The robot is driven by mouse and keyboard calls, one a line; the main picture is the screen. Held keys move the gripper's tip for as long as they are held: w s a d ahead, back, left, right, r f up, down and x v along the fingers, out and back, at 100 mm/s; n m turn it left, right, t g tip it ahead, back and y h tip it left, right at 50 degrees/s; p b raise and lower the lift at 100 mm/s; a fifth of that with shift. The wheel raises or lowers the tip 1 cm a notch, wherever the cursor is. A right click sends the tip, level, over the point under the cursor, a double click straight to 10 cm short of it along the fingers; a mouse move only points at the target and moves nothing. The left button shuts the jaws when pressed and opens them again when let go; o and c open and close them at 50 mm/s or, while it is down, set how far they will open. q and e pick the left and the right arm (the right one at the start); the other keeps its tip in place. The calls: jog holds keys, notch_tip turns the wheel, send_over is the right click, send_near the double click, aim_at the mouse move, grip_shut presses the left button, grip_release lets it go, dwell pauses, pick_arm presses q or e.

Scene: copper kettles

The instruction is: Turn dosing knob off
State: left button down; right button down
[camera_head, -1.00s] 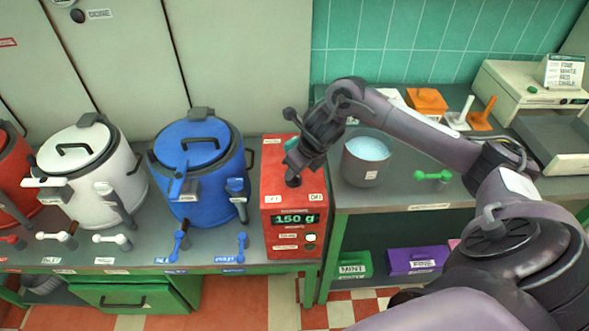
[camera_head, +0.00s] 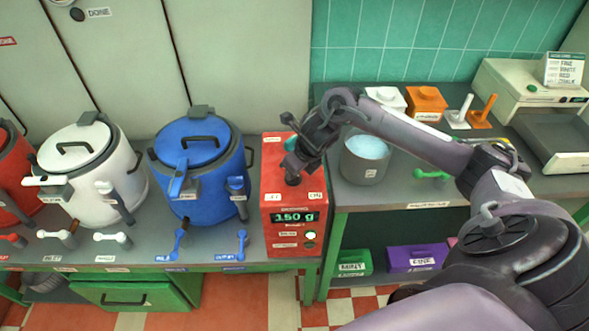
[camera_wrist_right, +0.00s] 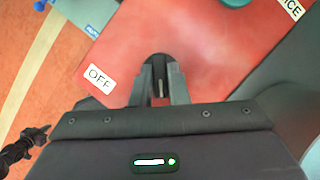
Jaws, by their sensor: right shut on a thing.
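The red dosing machine (camera_head: 270,225) stands at the right end of the left counter. Its display (camera_head: 295,217) reads 150 g. The dark dosing knob (camera_head: 292,181) is on its top face, mostly hidden by my right gripper (camera_head: 294,172). In the right wrist view the knob (camera_wrist_right: 159,78) sits between the fingers of my right gripper (camera_wrist_right: 158,90), which is shut on it. The OFF label (camera_wrist_right: 100,78) lies just left of the fingers in that view. In the head view it is right of the knob. My left gripper is out of view.
The blue kettle (camera_head: 205,185) and white kettle (camera_head: 85,195) stand left of the machine, with small levers at the counter edge. A grey pot with light blue contents (camera_head: 365,170) stands close on the right, under my right forearm.

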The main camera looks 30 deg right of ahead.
jog(key=m+p, duration=0.1)
jog(key=m+h+p, duration=0.1)
jog(key=m, duration=0.1)
jog(key=m+p, duration=0.1)
jog(key=shift+a+r+m+h, duration=0.15)
jog(key=shift+r+m+h, duration=0.15)
jog(key=shift+m+h, duration=0.1)
jog(key=m+h+p, duration=0.1)
jog(key=m+p, duration=0.2)
jog(key=m+g+h+p, duration=0.1)
jog(key=m+p, duration=0.5)
jog(key=p, duration=0.1)
jog(key=shift+w+a+g+h, duration=0.15)
jog(key=shift+w+g+h, duration=0.05)
jog(key=shift+g+h, duration=0.2)
jog(key=shift+f+m+g+h+p, duration=0.1)
jog(key=shift+m+g+h+p, duration=0.2)
jog(key=shift+m+p, duration=0.7)
jog(key=shift+f+m+g, duration=0.1)
jog(key=shift+m+g, duration=0.2)
jog(key=shift+m, duration=0.7)
jog(key=c, duration=1.4)
grip_release()
